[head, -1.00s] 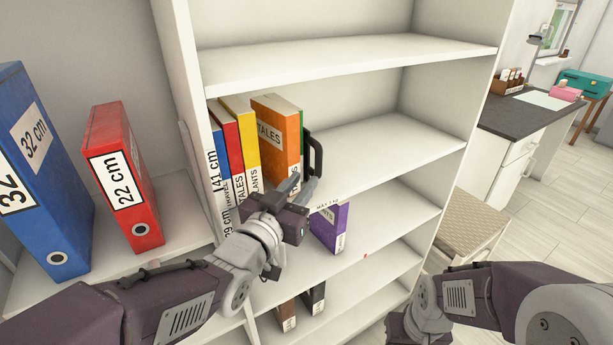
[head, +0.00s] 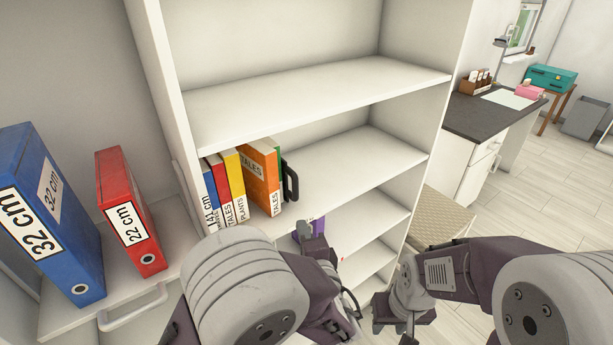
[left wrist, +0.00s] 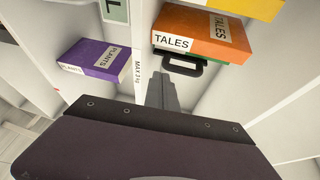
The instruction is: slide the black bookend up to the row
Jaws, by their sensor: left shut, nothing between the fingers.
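The black bookend (head: 291,180) stands upright on the shelf at the right end of the book row. It is right beside the green book (head: 279,172); I cannot tell whether they touch. The row also has an orange book (head: 258,178), a yellow, a red and a blue one. In the left wrist view the bookend (left wrist: 182,68) shows next to the orange book (left wrist: 205,38). My left gripper (head: 312,236) is shut and empty, in front of and below the bookend, apart from it. Its fingers (left wrist: 162,88) show in the left wrist view. My right gripper (head: 393,328) hangs low at the right.
Blue (head: 50,215) and red (head: 130,215) binders stand at the left. The shelf right of the bookend is clear. A dark-topped counter (head: 490,115) is beyond the bookcase.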

